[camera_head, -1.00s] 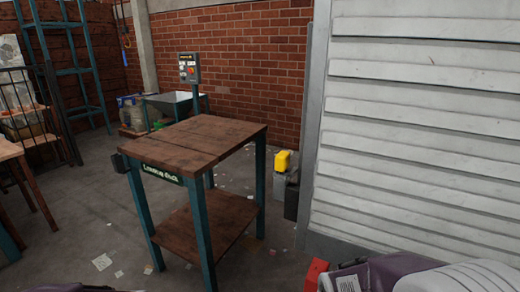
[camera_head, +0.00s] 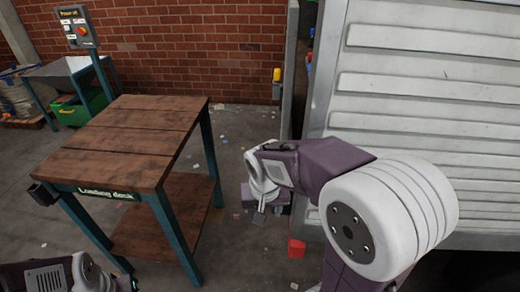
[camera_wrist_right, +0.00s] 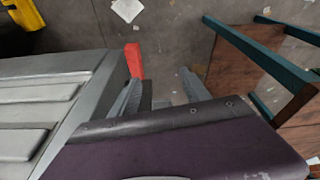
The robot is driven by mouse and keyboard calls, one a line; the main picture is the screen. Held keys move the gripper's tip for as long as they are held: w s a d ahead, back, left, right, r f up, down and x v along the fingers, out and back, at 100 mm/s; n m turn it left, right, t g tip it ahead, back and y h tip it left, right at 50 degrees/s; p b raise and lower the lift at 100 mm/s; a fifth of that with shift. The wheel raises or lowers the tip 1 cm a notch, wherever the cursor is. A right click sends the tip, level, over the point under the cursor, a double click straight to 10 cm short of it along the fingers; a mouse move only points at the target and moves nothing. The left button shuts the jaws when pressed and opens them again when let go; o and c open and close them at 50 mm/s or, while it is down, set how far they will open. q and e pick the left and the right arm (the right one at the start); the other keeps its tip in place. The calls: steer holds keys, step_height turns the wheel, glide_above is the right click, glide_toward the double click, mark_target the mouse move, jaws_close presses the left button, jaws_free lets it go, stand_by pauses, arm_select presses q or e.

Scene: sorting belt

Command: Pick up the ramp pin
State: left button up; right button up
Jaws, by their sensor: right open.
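A small red block-like piece (camera_head: 296,248) stands low beside the bottom left corner of the white slatted panel; it may be the ramp pin, but I cannot be sure. In the right wrist view the red piece (camera_wrist_right: 134,60) shows just beyond the left fingertip. My right gripper (camera_head: 265,208) points down to the left of the panel, open and apart from the red piece. Its two fingers (camera_wrist_right: 160,78) are spread in the right wrist view. My left gripper (camera_head: 128,284) is at the bottom left, partly cut off, its jaws unclear.
The white slatted panel (camera_head: 425,90) fills the right side. A yellow-topped piece (camera_head: 277,75) is at the panel's far left edge. The wooden loading dock table (camera_head: 140,140) stands left. Floor with paper scraps lies between table and panel.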

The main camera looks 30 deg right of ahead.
steer(key=w+d+r+p, duration=0.1)
steer(key=r+p, duration=0.2)
steer(key=r, duration=0.2)
steer(key=w+d+r+m+t+p, duration=0.1)
steer(key=w+r+p, duration=0.1)
steer(key=r+p, duration=0.2)
steer(key=w+d+r+m+h+p, duration=0.1)
steer(key=r+p, duration=0.2)
steer(key=r, duration=0.4)
steer(key=shift+w+r, duration=0.25)
steer(key=shift+w, duration=0.1)
steer(key=x, duration=0.6)
steer(key=shift+w+r+p, duration=0.1)
steer(key=shift+w+p, duration=0.15)
steer(key=shift+p, duration=0.05)
steer(key=shift+s+r+t, duration=0.1)
steer(key=shift+s+t, duration=0.05)
steer(key=shift+t, duration=0.15)
steer(key=c, duration=0.7)
steer(key=shift+a, duration=0.1)
jaws_close()
